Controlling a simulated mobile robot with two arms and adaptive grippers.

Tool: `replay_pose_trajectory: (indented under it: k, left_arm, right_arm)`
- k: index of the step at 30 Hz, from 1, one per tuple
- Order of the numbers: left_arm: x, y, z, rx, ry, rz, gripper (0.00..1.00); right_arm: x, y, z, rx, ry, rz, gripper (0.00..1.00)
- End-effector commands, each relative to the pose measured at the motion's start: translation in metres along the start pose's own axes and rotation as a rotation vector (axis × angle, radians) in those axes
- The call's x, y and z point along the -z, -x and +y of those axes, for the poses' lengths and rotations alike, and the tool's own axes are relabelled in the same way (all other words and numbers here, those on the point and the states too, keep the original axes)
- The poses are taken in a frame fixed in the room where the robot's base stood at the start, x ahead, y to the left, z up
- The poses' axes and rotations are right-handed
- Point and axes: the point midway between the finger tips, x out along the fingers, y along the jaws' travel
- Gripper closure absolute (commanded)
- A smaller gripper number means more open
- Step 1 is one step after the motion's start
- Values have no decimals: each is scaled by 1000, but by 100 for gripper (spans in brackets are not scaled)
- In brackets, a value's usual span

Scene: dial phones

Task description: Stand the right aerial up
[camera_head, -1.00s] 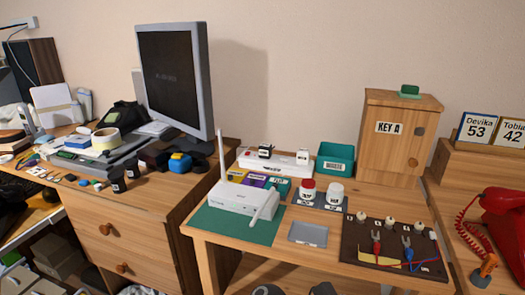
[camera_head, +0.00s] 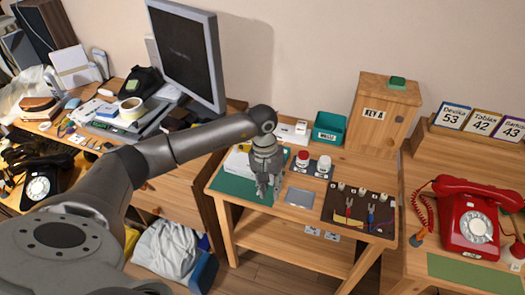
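The white router (camera_head: 236,163) sits on a green mat (camera_head: 228,184) on the small wooden table. Most of it is hidden behind my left arm and gripper, and neither aerial can be made out now. A second earlier, its left aerial stood upright and its right aerial leaned down to the right. My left gripper (camera_head: 267,192) points down over the right part of the router and mat, where the right aerial was. Its fingers are small and partly merged in view, so I cannot tell whether they are apart or touch the aerial. My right gripper is out of view.
A teal bin (camera_head: 328,127) and key cabinet (camera_head: 382,115) stand behind. A monitor (camera_head: 186,54) stands left.

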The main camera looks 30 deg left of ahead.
Motion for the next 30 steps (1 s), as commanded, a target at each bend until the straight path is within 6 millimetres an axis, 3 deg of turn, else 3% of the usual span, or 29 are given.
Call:
replay_pose_trajectory:
  k: [1, 3, 8, 14, 23, 30]
  left_arm:
    - [10, 22, -14, 46, -19, 26, 76]
    - [19, 33, -28, 92, -44, 50, 76]
    - [28, 40, -44, 138, -68, 69, 76]
    - [29, 27, -45, 138, -69, 69, 76]
    - [31, -12, -50, 136, -67, 68, 76]
    - [34, -44, -54, 136, -68, 70, 76]
  right_arm:
    - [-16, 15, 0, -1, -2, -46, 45]
    - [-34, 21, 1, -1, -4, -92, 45]
    - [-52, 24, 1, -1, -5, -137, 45]
    - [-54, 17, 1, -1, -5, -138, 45]
    - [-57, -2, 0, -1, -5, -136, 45]
    - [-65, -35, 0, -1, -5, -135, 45]
